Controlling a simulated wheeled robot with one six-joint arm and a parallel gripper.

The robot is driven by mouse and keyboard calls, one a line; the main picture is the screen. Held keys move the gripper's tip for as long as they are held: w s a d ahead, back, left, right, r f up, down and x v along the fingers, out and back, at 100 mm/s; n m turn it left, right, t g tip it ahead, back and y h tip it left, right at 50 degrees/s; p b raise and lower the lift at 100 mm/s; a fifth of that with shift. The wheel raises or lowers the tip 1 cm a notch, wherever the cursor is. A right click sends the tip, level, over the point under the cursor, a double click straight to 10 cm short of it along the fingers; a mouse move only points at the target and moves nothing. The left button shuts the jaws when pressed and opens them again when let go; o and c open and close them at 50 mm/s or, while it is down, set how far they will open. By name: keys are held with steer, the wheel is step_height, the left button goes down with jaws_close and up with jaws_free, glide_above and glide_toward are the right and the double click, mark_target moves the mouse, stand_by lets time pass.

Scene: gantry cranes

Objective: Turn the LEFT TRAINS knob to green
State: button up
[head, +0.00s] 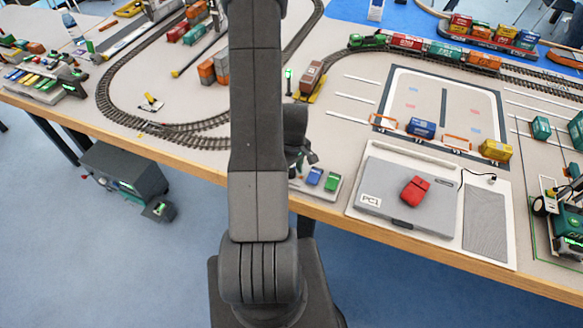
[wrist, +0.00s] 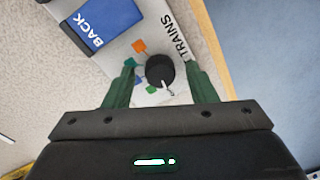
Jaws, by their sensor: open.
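In the wrist view a round black knob (wrist: 159,70) stands on a light panel (wrist: 118,45) beside the printed word TRAINS; the word LEFT is not visible. A white pointer line on the knob aims toward the lower edge of the picture, slightly right. An orange mark (wrist: 139,46) lies up and left of the knob, and green and blue marks lie to its left and below. My gripper (wrist: 159,64) is open, with one green finger on each side of the knob; contact cannot be told. In the head view my arm hides the knob.
A blue BACK button (wrist: 108,20) sits on the panel. In the head view the panel (head: 323,195) is at the table's front edge, with a green button (head: 332,183) too. The grey PC1 station (head: 440,205) with a red block stands to its right; train tracks lie behind.

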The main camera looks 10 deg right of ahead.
steer(key=shift+c, duration=0.2)
steer(key=c, duration=0.9)
steer(key=m+b, duration=0.3)
steer(key=shift+f, duration=0.15)
steer(key=shift+m+t+b, duration=0.3)
steer(key=shift+m+b, duration=1)
steer(key=shift+m, duration=1)
steer(key=shift+r, duration=0.2)
steer(key=o, duration=0.9)
